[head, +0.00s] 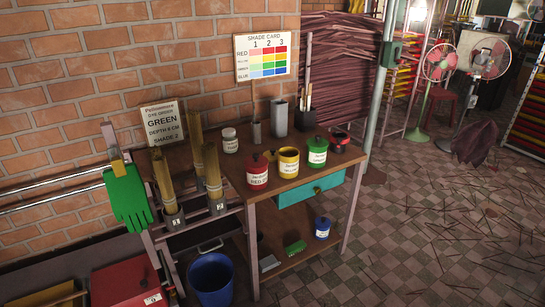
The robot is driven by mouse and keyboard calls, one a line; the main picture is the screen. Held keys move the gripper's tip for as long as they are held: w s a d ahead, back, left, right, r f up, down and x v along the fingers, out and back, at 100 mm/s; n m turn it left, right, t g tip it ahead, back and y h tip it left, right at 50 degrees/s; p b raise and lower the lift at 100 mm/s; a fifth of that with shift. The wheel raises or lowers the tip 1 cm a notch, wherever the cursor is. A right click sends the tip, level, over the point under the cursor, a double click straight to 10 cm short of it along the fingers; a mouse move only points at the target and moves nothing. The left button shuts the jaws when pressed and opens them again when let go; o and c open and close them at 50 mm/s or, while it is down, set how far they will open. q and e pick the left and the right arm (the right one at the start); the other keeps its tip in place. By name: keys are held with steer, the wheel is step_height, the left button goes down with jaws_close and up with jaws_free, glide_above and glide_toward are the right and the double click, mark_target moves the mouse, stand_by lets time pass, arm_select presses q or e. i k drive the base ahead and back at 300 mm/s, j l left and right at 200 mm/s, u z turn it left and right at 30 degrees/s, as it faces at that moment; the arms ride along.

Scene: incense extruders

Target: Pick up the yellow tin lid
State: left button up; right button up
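The yellow tin (289,166) stands upright on the wooden table between the red tin (257,175) and the green tin (317,155). Its top looks open, with no knob on it, unlike the red and green tins. A small yellow flat piece, apparently the yellow tin lid (269,155), lies on the table just behind and left of the yellow tin, partly hidden by the tins. It is too small to make out clearly. Neither of my grippers shows in the head view.
The wooden table (237,183) also holds a white jar (230,141), grey metal holders (279,118) and a dark red-topped item (340,140). A blue tin (322,228) stands on the lower shelf. A blue bucket (211,277) is on the floor at left. The tiled floor at right has scattered sticks.

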mark_target(271, 154)
steer(key=i+l+u, duration=0.15)
steer(key=i+l, duration=0.25)
steer(key=i+l+u, duration=0.15)
steer(key=i+l, duration=0.2)
steer(key=i+l+u, duration=0.15)
steer(key=i+l, duration=0.15)
steer(key=l, duration=0.3)
